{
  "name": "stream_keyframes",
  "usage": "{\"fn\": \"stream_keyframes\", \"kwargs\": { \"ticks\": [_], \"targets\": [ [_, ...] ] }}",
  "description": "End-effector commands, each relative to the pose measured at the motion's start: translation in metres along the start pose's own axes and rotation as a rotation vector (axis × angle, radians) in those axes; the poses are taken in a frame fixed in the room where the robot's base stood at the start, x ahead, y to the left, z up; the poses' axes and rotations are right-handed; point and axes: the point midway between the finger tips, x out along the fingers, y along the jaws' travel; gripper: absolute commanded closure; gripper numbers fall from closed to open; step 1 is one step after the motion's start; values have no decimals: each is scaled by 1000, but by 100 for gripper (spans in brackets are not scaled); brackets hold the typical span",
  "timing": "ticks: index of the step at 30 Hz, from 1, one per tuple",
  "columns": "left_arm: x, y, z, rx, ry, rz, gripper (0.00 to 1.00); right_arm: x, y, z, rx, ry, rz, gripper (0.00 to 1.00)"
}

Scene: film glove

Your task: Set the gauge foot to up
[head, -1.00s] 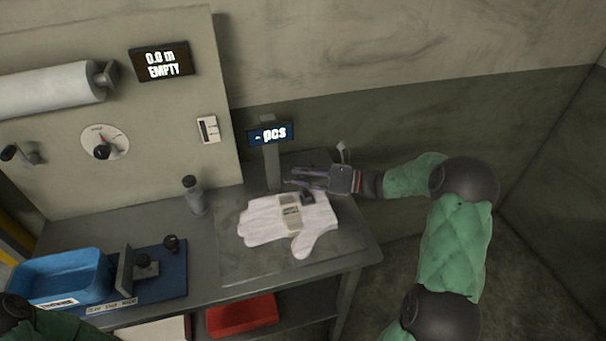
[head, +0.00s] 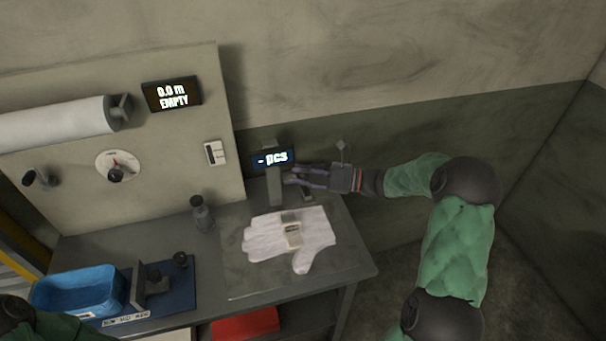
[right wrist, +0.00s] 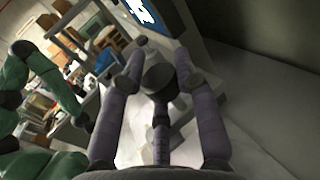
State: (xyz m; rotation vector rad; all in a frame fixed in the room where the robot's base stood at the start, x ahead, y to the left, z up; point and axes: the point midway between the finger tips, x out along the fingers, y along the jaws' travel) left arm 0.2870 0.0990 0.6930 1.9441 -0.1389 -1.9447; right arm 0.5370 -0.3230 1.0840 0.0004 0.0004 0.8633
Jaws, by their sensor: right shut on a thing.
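The gauge (head: 274,188) is a grey post with a "- pcs" display (head: 272,157) at the back of the table. My right gripper (head: 293,176) reaches in from the right beside the post. In the right wrist view its fingers (right wrist: 160,68) are shut on a dark round knob (right wrist: 160,80), seemingly the gauge foot's. The dark foot (head: 306,195) shows under the fingers in the head view, apart from the glove. A white glove (head: 262,237) with a pale label lies flat on the mat. My left gripper is not in view.
A blue bin (head: 75,292), a blue fixture board (head: 180,285) and a dark bottle (head: 201,214) stand to the left. A back panel (head: 150,200) holds a roll, dial and "EMPTY" display. A red bin (head: 245,322) sits below the tabletop.

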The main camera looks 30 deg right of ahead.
Motion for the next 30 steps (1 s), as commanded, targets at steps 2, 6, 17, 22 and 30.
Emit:
{"fn": "stream_keyframes", "kwargs": {
  "ticks": [2,6,17,22,30],
  "targets": [
    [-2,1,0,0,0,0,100,0,-1,4,-7,-2,-3,100],
    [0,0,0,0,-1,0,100,0,-1,2,-7,-2,-3,100],
    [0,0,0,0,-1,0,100,0,-1,1,-4,-1,-2,44],
    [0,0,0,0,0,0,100,-1,0,1,-2,0,-1,44],
    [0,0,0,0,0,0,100,-30,-1,1,-2,1,-6,44]
  ]
}}
